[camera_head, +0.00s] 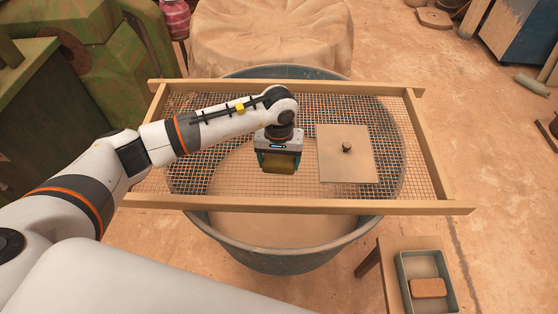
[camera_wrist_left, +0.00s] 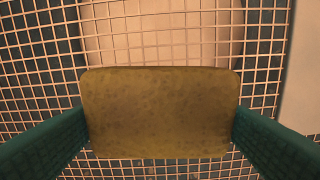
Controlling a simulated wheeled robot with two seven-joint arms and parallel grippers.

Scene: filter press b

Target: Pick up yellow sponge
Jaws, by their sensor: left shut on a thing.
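The yellow sponge (camera_head: 280,164) is a dull yellow block held over the wire mesh screen. In the left wrist view the sponge (camera_wrist_left: 162,112) fills the middle, with a pitted surface. My left gripper (camera_head: 279,166) points down and is shut on the sponge, with one green finger pressed on each side of it; both fingers also show in the left wrist view (camera_wrist_left: 160,130). The mesh shows around the sponge. I cannot tell how high the sponge is above the mesh. My right gripper is not in view.
A wood-framed mesh screen (camera_head: 300,204) lies across a large dark tub (camera_head: 280,258). A flat square board with a dark knob (camera_head: 346,168) rests on the mesh right of the gripper. At lower right, a tray (camera_head: 449,292) holding an orange-brown block (camera_head: 429,288) sits on a small wooden stand.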

